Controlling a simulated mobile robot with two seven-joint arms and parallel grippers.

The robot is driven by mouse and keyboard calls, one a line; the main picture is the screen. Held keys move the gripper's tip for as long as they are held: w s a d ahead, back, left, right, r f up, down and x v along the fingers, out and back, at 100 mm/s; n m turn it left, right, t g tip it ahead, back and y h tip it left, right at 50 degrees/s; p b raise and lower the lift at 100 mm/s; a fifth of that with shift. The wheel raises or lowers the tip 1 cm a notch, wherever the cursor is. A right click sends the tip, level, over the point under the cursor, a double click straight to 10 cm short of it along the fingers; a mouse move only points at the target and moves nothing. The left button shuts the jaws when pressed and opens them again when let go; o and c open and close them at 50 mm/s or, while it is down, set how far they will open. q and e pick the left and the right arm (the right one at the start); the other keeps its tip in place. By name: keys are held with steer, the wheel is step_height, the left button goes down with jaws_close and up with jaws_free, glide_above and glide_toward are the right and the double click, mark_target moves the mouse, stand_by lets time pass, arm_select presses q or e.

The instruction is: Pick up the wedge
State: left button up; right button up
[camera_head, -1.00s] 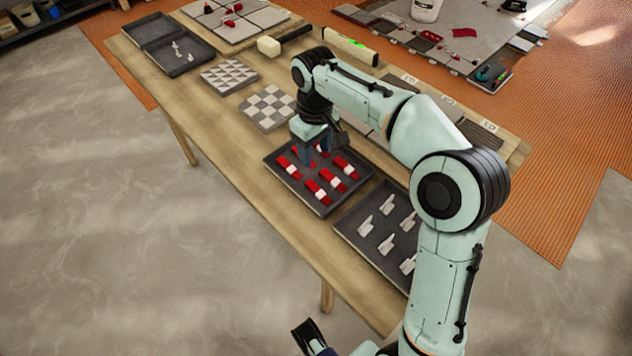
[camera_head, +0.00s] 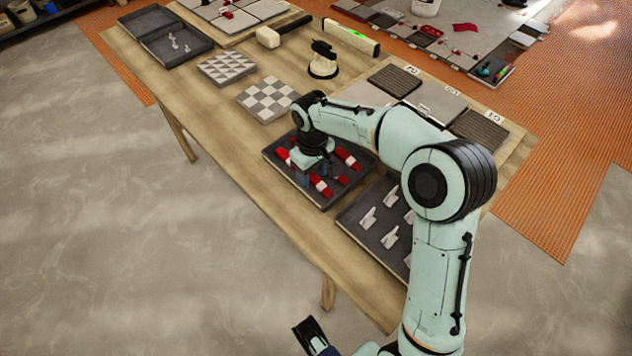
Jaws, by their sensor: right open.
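Several red wedges (camera_head: 346,158), some with pale parts beside or under them, lie in a dark tray (camera_head: 330,203) on the wooden table. My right gripper (camera_head: 317,176) is over this tray, pointing down among the wedges, with its jaws open. Its wrist hides some wedges, and I cannot tell whether the fingertips touch one. White clip-like pieces (camera_head: 391,237) lie in a second dark tray (camera_head: 352,231) nearer to me. My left gripper (camera_head: 309,333) shows only in part at the bottom edge, away from the table; its jaw state is unclear.
A checkered tile panel (camera_head: 268,100), a triangle-patterned panel (camera_head: 227,69), a black-handled suction cup (camera_head: 323,62), a mallet (camera_head: 268,38) and a level (camera_head: 350,37) lie farther back. Tile samples (camera_head: 435,101) line the right side. The table's left front strip is clear.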

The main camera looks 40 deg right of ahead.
steer(key=shift+c, duration=0.3)
jaws_close()
steer(key=shift+r, duration=0.1)
